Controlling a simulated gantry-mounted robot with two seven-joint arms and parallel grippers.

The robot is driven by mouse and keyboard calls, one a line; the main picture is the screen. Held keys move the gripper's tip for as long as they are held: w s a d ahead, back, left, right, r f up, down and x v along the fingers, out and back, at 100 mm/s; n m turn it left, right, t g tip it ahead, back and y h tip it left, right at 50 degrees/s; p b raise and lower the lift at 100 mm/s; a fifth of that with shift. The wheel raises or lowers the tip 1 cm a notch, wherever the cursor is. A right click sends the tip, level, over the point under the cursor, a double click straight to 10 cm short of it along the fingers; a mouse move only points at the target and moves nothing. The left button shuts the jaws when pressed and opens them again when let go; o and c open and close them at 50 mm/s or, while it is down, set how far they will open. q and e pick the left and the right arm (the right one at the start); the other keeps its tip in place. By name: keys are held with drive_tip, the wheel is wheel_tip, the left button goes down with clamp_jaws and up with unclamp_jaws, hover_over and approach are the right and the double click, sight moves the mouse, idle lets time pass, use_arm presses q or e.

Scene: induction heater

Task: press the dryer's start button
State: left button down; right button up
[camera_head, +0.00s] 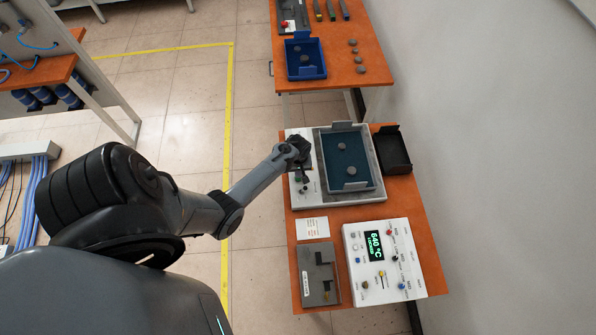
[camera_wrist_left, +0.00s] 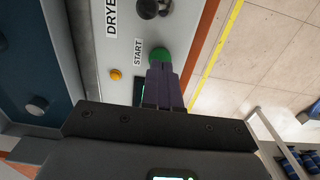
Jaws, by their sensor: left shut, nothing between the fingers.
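The dryer (camera_head: 308,203) is a pale box on the orange table, with a blue tray (camera_head: 345,172) of round grey pieces on top. In the left wrist view its panel (camera_wrist_left: 124,50) carries a green button (camera_wrist_left: 159,56) beside the word START. My left gripper (camera_head: 303,177) is over the panel at the dryer's left side. In the left wrist view its shut, empty fingers (camera_wrist_left: 159,70) point at the green button and overlap its near edge. I cannot tell whether they touch it. My right gripper is not in view.
A small orange button (camera_wrist_left: 115,74) and a dark knob (camera_wrist_left: 148,8) are near the green button. A black bin (camera_head: 393,150) stands right of the dryer. A white control box (camera_head: 384,262) and a grey fixture (camera_head: 318,275) are in front.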

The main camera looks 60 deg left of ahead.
use_arm(q)
drive_tip(key=shift+f+b, duration=0.7)
drive_tip(key=shift+f, duration=0.25)
idle(0.3)
wheel_tip(320, 180, up, 7)
drive_tip(key=p, duration=0.8)
idle(0.9)
